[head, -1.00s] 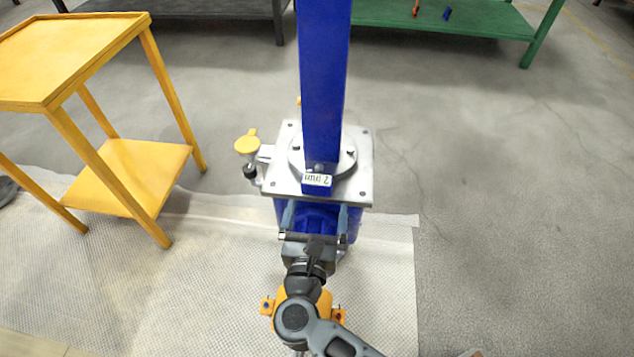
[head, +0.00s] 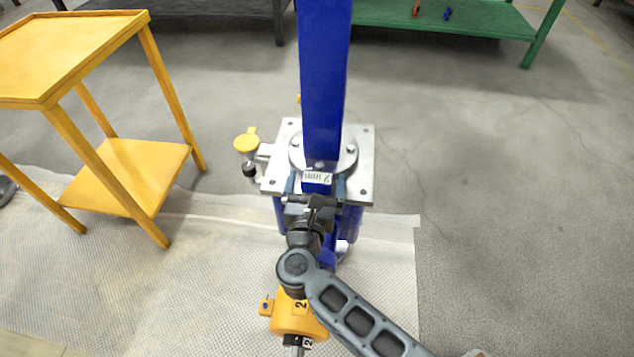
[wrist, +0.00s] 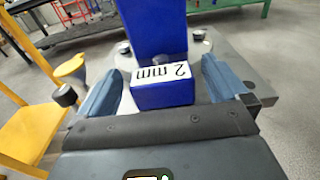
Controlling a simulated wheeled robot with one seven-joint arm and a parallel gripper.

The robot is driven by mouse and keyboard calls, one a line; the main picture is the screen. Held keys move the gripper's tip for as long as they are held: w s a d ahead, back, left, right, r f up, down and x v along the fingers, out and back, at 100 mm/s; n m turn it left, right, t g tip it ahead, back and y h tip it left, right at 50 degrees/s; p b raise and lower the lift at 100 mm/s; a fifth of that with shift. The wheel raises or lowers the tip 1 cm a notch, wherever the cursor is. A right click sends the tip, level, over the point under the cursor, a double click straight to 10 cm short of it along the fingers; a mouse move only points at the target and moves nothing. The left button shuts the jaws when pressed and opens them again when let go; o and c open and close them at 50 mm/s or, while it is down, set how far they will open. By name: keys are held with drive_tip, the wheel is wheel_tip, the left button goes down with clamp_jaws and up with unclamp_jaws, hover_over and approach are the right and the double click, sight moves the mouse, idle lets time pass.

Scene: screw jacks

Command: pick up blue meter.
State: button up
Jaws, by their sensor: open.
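A blue block with a white "2 mm" label, which looks like the blue meter (head: 317,187), sits at the front foot of a tall blue column (head: 324,75) on a grey metal plate (head: 361,150). In the wrist view the blue meter (wrist: 163,97) is in the middle, its label upside down. My gripper (head: 315,186) is open at the front edge of the plate. In the wrist view my gripper (wrist: 161,70) has one blue-grey finger on each side of the block, with gaps between. The block's underside is hidden.
A yellow-capped fitting (head: 247,143) sticks out at the plate's left. A yellow two-shelf stand (head: 150,165) is at the left. A green table (head: 480,22) with small items and a dark table (head: 190,10) are behind. The floor at right is clear.

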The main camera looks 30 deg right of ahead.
sight(316, 183)
drive_tip(key=shift+c, duration=0.5)
drive_tip(key=c, duration=1.1)
drive_tip(key=shift+r, duration=0.1)
drive_tip(key=shift+r+p, duration=0.35)
drive_tip(key=shift+r, duration=0.25)
wheel_tip(316, 183, up, 3)
drive_tip(key=shift+f+p, duration=0.2)
drive_tip(key=shift+p, duration=0.35)
drive_tip(key=s+d+r+p, duration=0.3)
drive_tip(key=s+d+r, duration=0.3)
drive_tip(key=d, duration=0.4)
drive_tip(key=shift+r+p, duration=0.3)
drive_tip(key=shift+r, duration=0.25)
drive_tip(key=shift+a, duration=0.1)
